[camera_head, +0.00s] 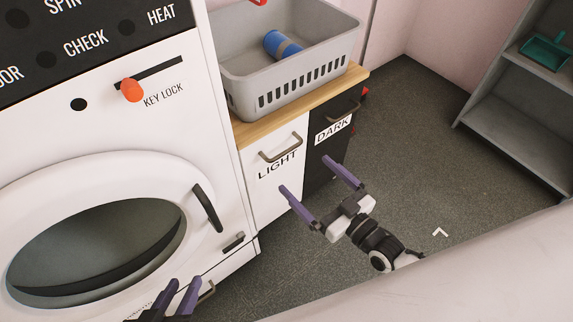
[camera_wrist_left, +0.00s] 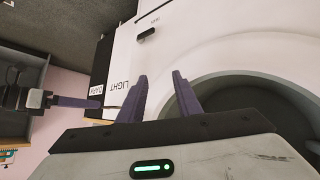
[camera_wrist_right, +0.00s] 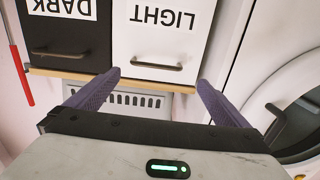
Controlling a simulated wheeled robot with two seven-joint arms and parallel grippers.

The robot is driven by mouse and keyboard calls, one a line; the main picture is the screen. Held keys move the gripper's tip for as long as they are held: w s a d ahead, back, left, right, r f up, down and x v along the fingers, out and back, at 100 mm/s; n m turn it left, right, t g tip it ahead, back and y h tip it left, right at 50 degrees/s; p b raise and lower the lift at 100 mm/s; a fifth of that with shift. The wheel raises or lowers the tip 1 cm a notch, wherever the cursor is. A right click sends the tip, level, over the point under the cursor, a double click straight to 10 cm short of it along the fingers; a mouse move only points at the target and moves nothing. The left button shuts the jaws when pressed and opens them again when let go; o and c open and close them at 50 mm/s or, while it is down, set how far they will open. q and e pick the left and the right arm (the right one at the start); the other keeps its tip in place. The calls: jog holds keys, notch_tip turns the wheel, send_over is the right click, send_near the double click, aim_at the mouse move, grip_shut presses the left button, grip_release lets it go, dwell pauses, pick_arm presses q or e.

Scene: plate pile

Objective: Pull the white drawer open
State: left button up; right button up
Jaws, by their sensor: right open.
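The white drawer (camera_head: 275,195) is labelled LIGHT and has a brown bar handle (camera_head: 281,149). Its front looks flush with the cabinet, so it stands closed. In the right wrist view the drawer (camera_wrist_right: 150,42) shows upside down, with its handle (camera_wrist_right: 152,65) beyond and between my finger tips. My right gripper (camera_head: 306,175) is open and empty, in front of the cabinet and apart from the handle. My left gripper (camera_head: 184,284) is partly open and empty, low in front of the washing machine. In the left wrist view the left gripper's fingers (camera_wrist_left: 160,78) are apart.
The black DARK drawer (camera_head: 325,155) is right of the white one. A grey basket (camera_head: 290,92) with a blue item stands on the wooden top (camera_head: 358,80). The washing machine (camera_head: 110,130) with its round door is at left. Grey floor (camera_head: 420,150) is clear at right.

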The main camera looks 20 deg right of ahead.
aim_at(287, 151)
jog(key=x, duration=0.3)
jog(key=b+x, duration=0.1)
jog(key=x, duration=0.3)
jog(key=b+x, duration=0.1)
jog(key=x, duration=0.2)
jog(key=shift+w+d, duration=0.2)
jog(key=shift+w, duration=0.2)
pick_arm(q)
jog(key=shift+w+d+f+m+g+h, duration=0.2)
jog(key=shift+w+d+f, duration=0.15)
jog(key=shift+f, duration=0.2)
jog(key=shift+w+d+f+m+g+h, duration=0.1)
jog(key=shift+w+d+f+g, duration=0.1)
jog(key=shift+d+f, duration=0.25)
pick_arm(e)
jog(key=c, duration=1.1)
jog(key=shift+s, duration=0.15)
jog(key=shift+c, duration=0.3)
